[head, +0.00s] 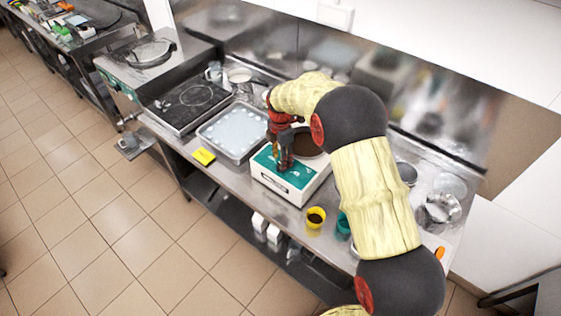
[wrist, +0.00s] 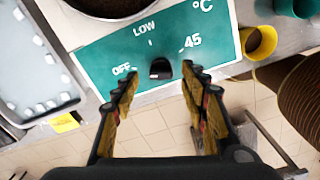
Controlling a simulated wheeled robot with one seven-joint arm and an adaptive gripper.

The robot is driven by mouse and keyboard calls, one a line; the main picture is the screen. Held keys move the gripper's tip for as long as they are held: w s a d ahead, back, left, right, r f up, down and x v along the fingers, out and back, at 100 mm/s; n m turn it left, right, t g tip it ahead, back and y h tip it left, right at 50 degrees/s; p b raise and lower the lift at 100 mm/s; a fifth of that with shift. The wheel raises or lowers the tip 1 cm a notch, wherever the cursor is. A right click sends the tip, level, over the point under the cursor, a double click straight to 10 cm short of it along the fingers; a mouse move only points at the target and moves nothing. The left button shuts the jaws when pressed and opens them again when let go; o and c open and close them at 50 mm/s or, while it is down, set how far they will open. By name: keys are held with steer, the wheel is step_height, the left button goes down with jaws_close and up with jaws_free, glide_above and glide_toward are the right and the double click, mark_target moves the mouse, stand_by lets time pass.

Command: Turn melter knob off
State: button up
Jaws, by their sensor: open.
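The melter (head: 288,193) is a white box with a green top panel (head: 268,157) and a round dark pot of brown contents (head: 308,142). In the wrist view its green panel (wrist: 100,55) carries the marks OFF at left, LOW at top and 45 at right. The small black knob (wrist: 160,69) sits below the LOW mark; I cannot tell which mark it points to. My gripper (wrist: 160,78) is open, its yellowish fingers on either side of the knob with gaps visible. In the head view my gripper (head: 284,165) is over the panel and hides the knob.
A tray of pale pieces (head: 233,130) stands left of the melter, with a yellow note (head: 204,157) in front of it. A yellow cup (head: 316,217) and a green cup (head: 343,224) stand to the right. The back wall is close behind.

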step_height(320, 180, up, 10)
stand_by(0.4)
stand_by(0.3)
steer(key=s+d+r+m+t+b, duration=0.1)
steer(key=s+d+m+b, duration=0.3)
steer(key=s, duration=0.8)
steer(key=s+d+r+m+t+b, duration=0.1)
steer(key=s+d+m+t+b, duration=0.1)
steer(key=s+d+m+b, duration=0.3)
steer(key=s+d+r+m+t+b, duration=0.2)
steer(key=s+d+m+b, duration=0.3)
steer(key=s+d+m, duration=0.5)
steer(key=s+m, duration=0.5)
steer(key=s, duration=0.6)
steer(key=shift+d+m+t, duration=0.2)
steer(key=shift+m+t, duration=0.1)
